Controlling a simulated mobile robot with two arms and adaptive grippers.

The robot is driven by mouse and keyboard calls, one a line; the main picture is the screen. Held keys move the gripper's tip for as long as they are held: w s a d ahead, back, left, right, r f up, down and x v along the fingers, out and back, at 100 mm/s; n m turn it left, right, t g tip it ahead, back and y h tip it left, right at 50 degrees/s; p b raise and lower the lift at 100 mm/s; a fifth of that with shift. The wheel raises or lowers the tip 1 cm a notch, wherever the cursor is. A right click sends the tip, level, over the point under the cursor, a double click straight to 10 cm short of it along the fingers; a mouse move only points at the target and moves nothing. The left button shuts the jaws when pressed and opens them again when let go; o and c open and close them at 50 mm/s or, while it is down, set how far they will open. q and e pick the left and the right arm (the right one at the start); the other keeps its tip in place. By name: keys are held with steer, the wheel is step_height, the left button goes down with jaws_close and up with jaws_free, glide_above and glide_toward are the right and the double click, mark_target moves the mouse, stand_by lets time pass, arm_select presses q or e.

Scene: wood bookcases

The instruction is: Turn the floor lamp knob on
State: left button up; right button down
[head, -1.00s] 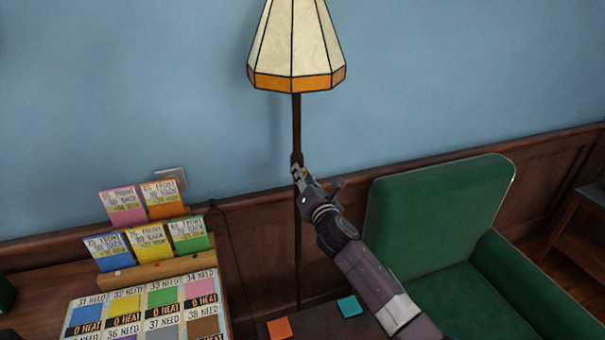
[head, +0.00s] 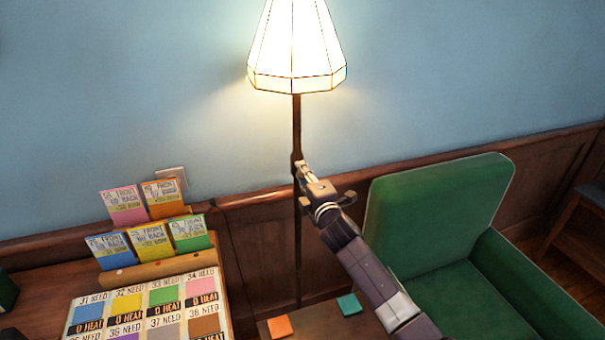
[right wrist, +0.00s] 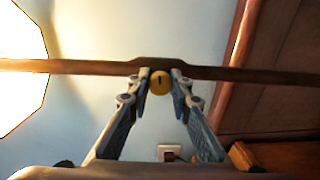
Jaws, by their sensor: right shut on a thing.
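The floor lamp has a panelled shade (head: 296,50) that glows bright white, and a thin dark pole (head: 297,125) running down in front of the wall. In the right wrist view the pole (right wrist: 75,66) lies across the picture, with the glowing shade (right wrist: 18,70) at the left. A small round brass knob (right wrist: 160,82) sits at the pole's thicker part. My right gripper (head: 302,168) is at this part of the pole, its two fingertips (right wrist: 160,84) closed on either side of the knob. My left gripper is not in view.
A green armchair (head: 440,215) stands right of the pole, close to my right arm. At the left, a table holds a rack of coloured cards (head: 150,250) and a card board (head: 150,305). Orange (head: 279,327) and teal (head: 349,304) squares lie near the pole's lower part.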

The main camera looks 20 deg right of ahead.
steer(key=shift+m, duration=0.8)
steer(key=c, duration=1.7)
jaws_free()
steer(key=shift+c, duration=0.2)
steer(key=s, duration=1.2)
steer(key=shift+d+r, duration=0.25)
